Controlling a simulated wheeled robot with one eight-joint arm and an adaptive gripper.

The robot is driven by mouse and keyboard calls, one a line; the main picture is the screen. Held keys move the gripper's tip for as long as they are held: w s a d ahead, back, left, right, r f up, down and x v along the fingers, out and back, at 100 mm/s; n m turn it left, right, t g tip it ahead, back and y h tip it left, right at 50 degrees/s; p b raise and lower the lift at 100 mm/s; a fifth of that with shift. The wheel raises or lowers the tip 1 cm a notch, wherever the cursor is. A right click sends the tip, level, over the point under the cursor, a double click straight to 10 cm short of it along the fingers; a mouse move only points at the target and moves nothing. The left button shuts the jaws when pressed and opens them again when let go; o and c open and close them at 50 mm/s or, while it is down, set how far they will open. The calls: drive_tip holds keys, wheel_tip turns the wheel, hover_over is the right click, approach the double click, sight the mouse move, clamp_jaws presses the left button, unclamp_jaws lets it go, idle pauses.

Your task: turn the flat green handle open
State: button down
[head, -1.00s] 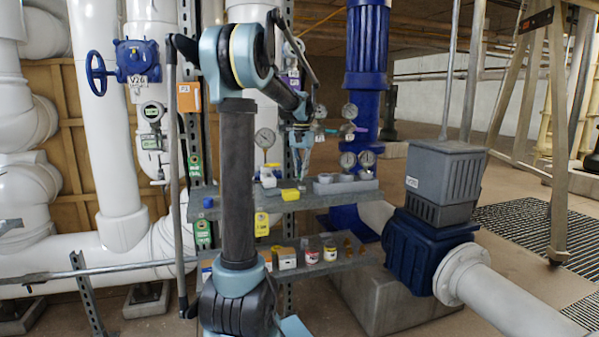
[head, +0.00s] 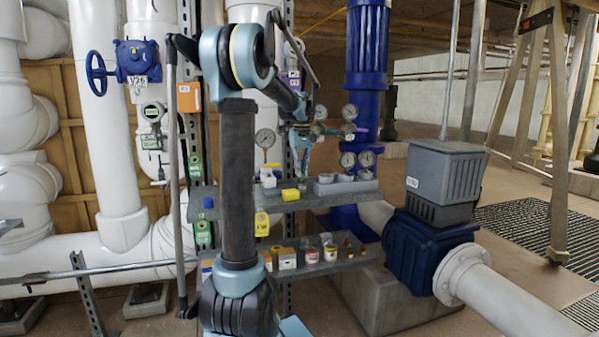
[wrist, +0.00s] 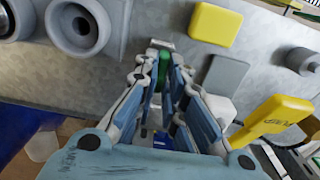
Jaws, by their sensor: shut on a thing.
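The green handle (wrist: 164,68) shows as a narrow green strip between my fingertips in the wrist view. My gripper (wrist: 162,75) is shut on it, and its fingers hide most of the handle. How far the handle is turned cannot be told. In the head view my gripper (head: 302,160) points down above the upper grey shelf, left of the pressure gauges. The handle cannot be clearly made out there.
The upper shelf (head: 335,199) carries a yellow box (head: 290,194) and grey cups (head: 345,183). A yellow tag (wrist: 275,120) hangs close to the right of my gripper in the wrist view. Gauges (head: 349,112) stand close on the right. Bottles stand on the lower shelf (head: 340,260).

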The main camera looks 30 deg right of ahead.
drive_tip(key=shift+w, duration=0.1)
idle(0.4)
drive_tip(key=c, duration=1.7)
unclamp_jaws()
drive_tip(key=shift+r, duration=0.1)
wheel_tip(320, 180, up, 12)
drive_tip(key=shift+f, duration=0.2)
